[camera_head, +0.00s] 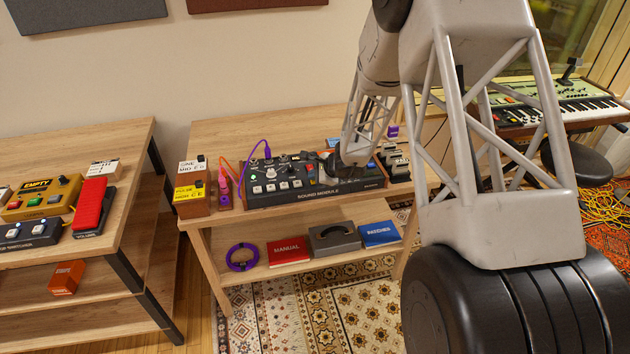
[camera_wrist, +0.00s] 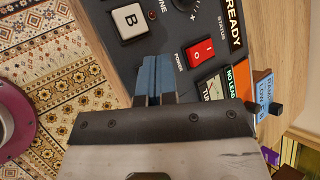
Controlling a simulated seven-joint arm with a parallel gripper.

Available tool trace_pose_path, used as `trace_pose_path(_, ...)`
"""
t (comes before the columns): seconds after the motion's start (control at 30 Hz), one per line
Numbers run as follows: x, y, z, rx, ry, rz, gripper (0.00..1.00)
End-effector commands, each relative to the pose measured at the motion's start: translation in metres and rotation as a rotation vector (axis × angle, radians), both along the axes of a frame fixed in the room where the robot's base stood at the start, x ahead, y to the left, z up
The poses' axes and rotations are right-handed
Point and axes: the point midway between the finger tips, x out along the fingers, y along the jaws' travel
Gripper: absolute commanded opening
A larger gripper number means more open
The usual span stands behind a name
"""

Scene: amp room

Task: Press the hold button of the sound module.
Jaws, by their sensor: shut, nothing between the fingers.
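The sound module (camera_head: 316,194) is a dark box with knobs and pale buttons on its top, standing on the wooden table. No hold label is readable in the head view. In the wrist view the module's panel (camera_wrist: 108,47) shows a white button marked B (camera_wrist: 130,20), a red power rocker (camera_wrist: 201,51) and a READY status label. My gripper (camera_wrist: 155,66) is shut and empty, its blue fingertips over the panel just below the B button. I cannot tell whether they touch it. In the head view my arm hides the module's right part.
The shelf below holds a red manual (camera_head: 287,250), a grey case (camera_head: 333,239) and a blue booklet (camera_head: 379,234).

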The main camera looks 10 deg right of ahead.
Motion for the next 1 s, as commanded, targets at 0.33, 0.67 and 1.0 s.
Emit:
trace_pose_path(0.33, 0.0, 0.0, -0.001, 0.0, 0.0, 0.0, 0.0)
trace_pose_path(0.67, 0.0, 0.0, 0.009, 0.0, -0.001, -0.001, 0.0)
trace_pose_path(1.0, 0.0, 0.0, 0.01, 0.0, 0.0, 0.0, 0.0)
